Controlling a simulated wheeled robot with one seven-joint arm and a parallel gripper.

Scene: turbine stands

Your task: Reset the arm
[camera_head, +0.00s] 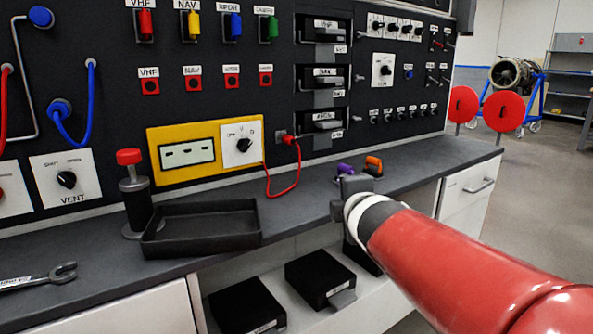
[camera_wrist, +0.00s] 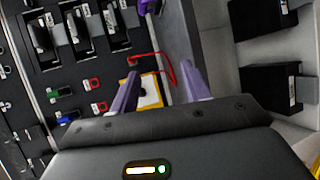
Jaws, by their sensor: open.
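My arm reaches in from the lower right of the head view. My gripper (camera_head: 349,186) is over the front edge of the dark counter (camera_head: 420,160), partly hidden behind the wrist. In the wrist view, the two purplish fingers of my gripper (camera_wrist: 160,72) are spread apart, with nothing between them. A purple object (camera_head: 345,169) and an orange object (camera_head: 373,164) are on the counter just beyond my gripper in the head view; their lower parts are partly hidden. A purple piece (camera_wrist: 147,6) also shows at the top edge of the wrist view.
A black tray (camera_head: 205,240) and a red-topped cylinder (camera_head: 133,195) stand on the counter at left, with a wrench (camera_head: 40,278) nearby. A red cable (camera_head: 298,170) hangs from the panel. Black boxes (camera_head: 320,280) sit on the shelf below. The right counter end is clear.

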